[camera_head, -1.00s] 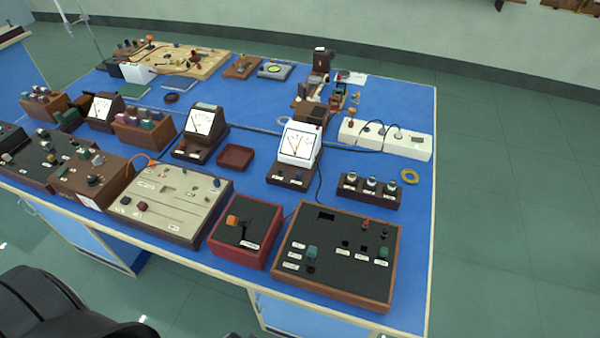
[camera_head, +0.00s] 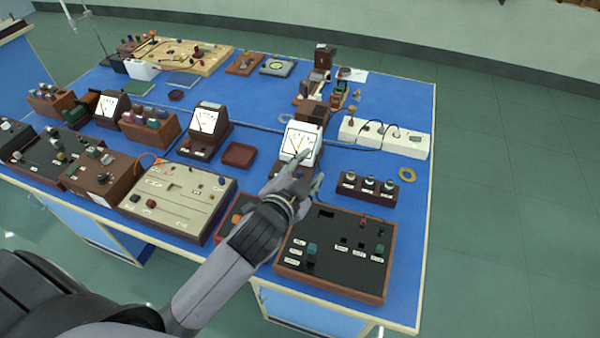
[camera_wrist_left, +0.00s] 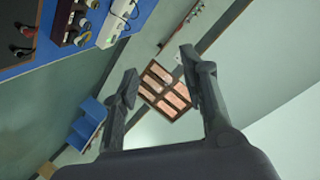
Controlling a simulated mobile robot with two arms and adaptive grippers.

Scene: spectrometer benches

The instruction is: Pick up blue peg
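My left gripper (camera_head: 311,168) hangs over the blue bench, in front of the white-faced meter (camera_head: 300,141) and above the rear edge of the black panel box (camera_head: 335,262). Its fingers are apart, and in the left wrist view the gap (camera_wrist_left: 158,70) is empty. I cannot tell for sure which item is the blue peg. A small blue knob (camera_head: 221,181) sits on the beige box (camera_head: 165,200), left of the gripper. The gripper hides the meter's base. My right gripper is not in view.
A dark block with several round terminals (camera_head: 367,188) and a white power strip (camera_head: 385,136) lie to the right. A red-brown tray (camera_head: 238,155) lies left of the meter. My arm covers part of a red box (camera_head: 229,224). Racks of coloured pegs (camera_head: 150,126) stand further left.

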